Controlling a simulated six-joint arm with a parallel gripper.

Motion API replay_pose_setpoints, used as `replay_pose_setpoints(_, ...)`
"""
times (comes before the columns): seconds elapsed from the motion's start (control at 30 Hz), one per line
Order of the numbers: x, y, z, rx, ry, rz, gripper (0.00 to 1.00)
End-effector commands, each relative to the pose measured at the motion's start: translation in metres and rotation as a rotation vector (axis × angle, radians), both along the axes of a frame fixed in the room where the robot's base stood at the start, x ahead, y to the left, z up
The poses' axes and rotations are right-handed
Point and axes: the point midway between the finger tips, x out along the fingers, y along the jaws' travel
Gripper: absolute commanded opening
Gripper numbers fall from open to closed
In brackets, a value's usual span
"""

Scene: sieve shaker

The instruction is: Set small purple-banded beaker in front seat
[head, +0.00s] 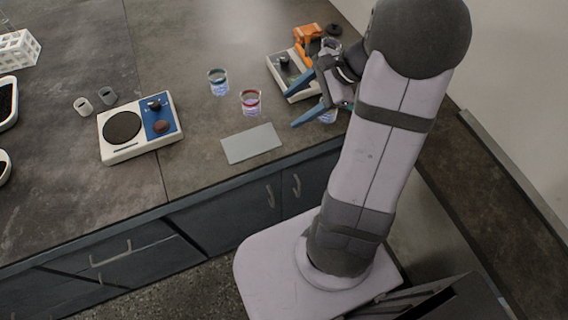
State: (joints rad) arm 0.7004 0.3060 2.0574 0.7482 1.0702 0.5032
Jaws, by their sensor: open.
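My gripper (292,109) is open, its two blue fingers pointing left with a gap between them, at the right of the bench. A clear beaker (329,117) with bluish contents shows beside the lower finger; the finger and wrist hide part of it, and its band colour cannot be told. A beaker with a reddish-purple band (250,103) stands upright left of the fingertips, apart from them. A beaker with a dark teal band (218,83) stands further back to the left. I cannot make out which spot is the front seat.
A flat grey plate (251,144) lies near the front edge. A pale device (279,66) and an orange object (307,37) stand behind my gripper. A hot plate (139,150) and two small cups (84,105) are left. Bench between hot plate and beakers is clear.

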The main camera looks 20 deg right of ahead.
Motion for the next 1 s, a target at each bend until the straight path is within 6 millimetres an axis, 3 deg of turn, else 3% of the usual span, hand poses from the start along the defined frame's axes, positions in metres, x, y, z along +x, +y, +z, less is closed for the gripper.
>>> replay_pose_setpoints(0.03,-0.017,0.03,-0.006,-0.09,-0.003,0.181,0.57)
replay_pose_setpoints(0.2,-0.074,0.078,-0.025,-0.367,-0.058,0.761,0.57)
replay_pose_setpoints(0.33,-0.104,0.091,-0.033,-0.523,-0.127,1.143,0.57)
replay_pose_setpoints(0.5,-0.123,0.097,-0.038,-0.646,-0.208,1.475,0.57)
replay_pose_setpoints(0.7,-0.129,0.098,-0.039,-0.695,-0.246,1.614,0.57)
replay_pose_setpoints(1.0,-0.129,0.098,-0.039,-0.694,-0.244,1.616,0.57)
